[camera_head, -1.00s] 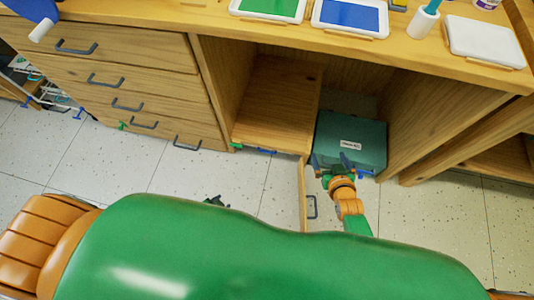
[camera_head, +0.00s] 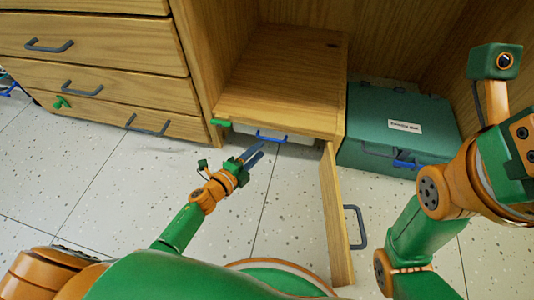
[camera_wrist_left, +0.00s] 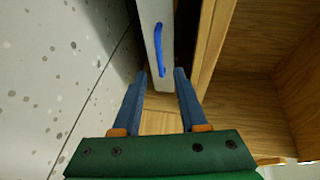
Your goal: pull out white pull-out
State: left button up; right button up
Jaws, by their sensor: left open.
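The white pull-out (camera_head: 297,138) sits low under the wooden cabinet shelf, with a blue handle (camera_head: 271,137) on its front. Only a narrow part of its front shows in the head view. In the left wrist view the white pull-out (camera_wrist_left: 147,30) is a pale panel with the blue handle (camera_wrist_left: 158,50) on it. My left gripper (camera_head: 257,153) is open just in front of the handle. In the left wrist view its two blue fingers (camera_wrist_left: 160,75) are apart, with the handle ahead between them; I see no clear contact. My right gripper is out of view.
An open wooden door (camera_head: 335,215) with a grey handle stands right of the pull-out. A teal case (camera_head: 375,120) sits on the floor beside it. Wooden drawers (camera_head: 90,75) stand at the left. The tiled floor (camera_head: 120,185) in front is clear.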

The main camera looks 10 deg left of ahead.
aim_at(274, 136)
pick_arm(q)
jog(key=b+x, duration=0.2)
jog(key=x, duration=0.3)
jog(key=shift+w, duration=0.1)
grip_shut()
dwell(1.2)
